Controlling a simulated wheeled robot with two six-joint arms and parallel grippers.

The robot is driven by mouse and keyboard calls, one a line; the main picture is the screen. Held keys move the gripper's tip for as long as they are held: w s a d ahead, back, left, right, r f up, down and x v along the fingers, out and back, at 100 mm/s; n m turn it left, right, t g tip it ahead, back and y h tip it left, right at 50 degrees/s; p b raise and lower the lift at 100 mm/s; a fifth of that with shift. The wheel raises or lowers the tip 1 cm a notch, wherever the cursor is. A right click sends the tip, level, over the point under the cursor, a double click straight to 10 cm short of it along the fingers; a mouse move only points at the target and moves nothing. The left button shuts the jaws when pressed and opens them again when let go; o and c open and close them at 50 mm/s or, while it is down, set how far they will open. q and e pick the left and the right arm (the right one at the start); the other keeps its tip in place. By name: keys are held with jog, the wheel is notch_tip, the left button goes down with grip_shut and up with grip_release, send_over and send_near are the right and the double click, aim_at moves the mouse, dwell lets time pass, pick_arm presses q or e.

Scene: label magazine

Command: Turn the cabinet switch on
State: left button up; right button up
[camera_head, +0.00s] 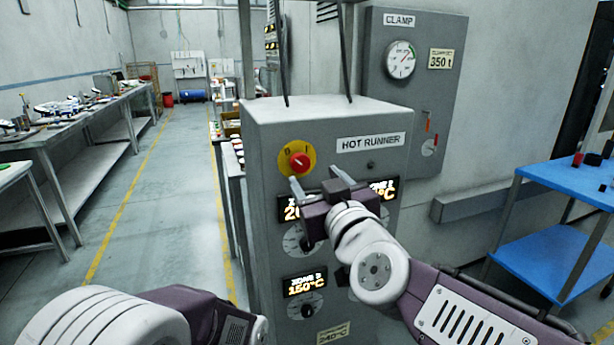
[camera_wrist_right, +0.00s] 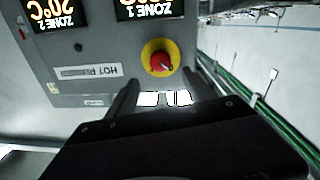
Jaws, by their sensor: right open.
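The cabinet switch is a red knob (camera_head: 299,162) on a round yellow plate, at the upper left of the grey HOT RUNNER cabinet (camera_head: 262,215). It also shows in the right wrist view as a red knob (camera_wrist_right: 161,62) on a yellow disc. Small marks stand above the knob; which one it points at is too small to tell. My right gripper (camera_head: 314,180) is open and empty, just below and in front of the knob. In the right wrist view its fingers (camera_wrist_right: 162,78) are spread to either side of the knob's line, apart from it. My left gripper is out of view.
Lit zone displays (camera_head: 305,284) and dials sit below the switch, partly behind my right arm. A CLAMP panel (camera_head: 440,95) with a gauge is on the wall behind. A blue shelf cart (camera_head: 540,255) stands at right. The aisle at left is clear.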

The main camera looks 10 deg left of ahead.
aim_at(302, 164)
jog(key=x, duration=0.8)
jog(key=shift+f, duration=0.2)
grip_shut()
